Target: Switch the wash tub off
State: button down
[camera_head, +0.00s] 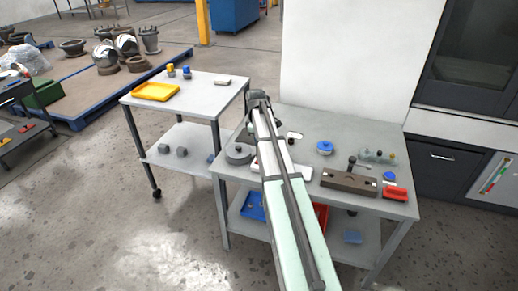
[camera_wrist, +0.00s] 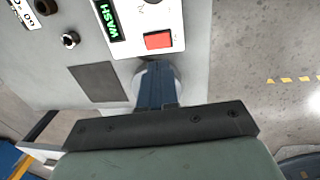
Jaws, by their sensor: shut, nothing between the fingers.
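A red switch (camera_wrist: 158,40) sits on the same panel, right of the display. My gripper (camera_wrist: 154,72) shows as narrow blue fingers held together, empty, with the tips just below the red switch in the picture. I cannot tell whether they touch the panel. A pale rounded thing is partly hidden behind the fingers. In the head view my arm crosses the workbench and hides the gripper; the wash tub cannot be made out clearly there.
The grey workbench (camera_head: 290,118) holds a blue round part (camera_head: 325,147), a brown block (camera_head: 349,182) and a red part (camera_head: 396,193). A cart (camera_head: 200,88) with a yellow tray (camera_head: 155,91) stands at left. A white wall rises behind the bench.

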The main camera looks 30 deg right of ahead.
jog(key=shift+s+a+r, duration=0.1)
jog(key=shift+r, duration=1)
jog(key=shift+s+a+r, duration=0.1)
jog(key=shift+r, duration=1)
jog(key=shift+w, duration=0.1)
jog(key=shift+w+d+r, duration=0.15)
jog(key=shift+w+d, duration=0.3)
jog(key=shift+w, duration=0.1)
jog(key=f, duration=0.9)
jog(key=w+d+f, duration=0.1)
jog(key=f, duration=0.4)
jog(key=shift+w+d, duration=0.1)
